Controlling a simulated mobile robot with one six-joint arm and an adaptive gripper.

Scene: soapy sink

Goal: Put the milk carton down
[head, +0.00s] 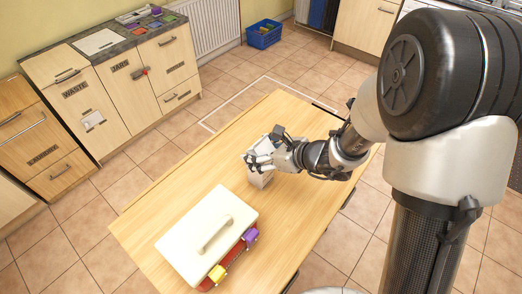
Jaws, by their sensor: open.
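The milk carton (260,178) is a small pale box on the wooden table (163,205), near the middle of the head view. Its upper part is hidden by my gripper. My gripper (257,161) is open, with its fingers at the top of the carton. The fingers overlap the carton in this view, and I cannot tell if they touch it. The carton looks upright, with its base at the table top.
A white lidded box (196,236) with a handle, with purple and yellow latches, lies on the table's near left. Cabinets (124,92) stand at the back left. A blue crate (264,36) is on the floor. The table's far end is clear.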

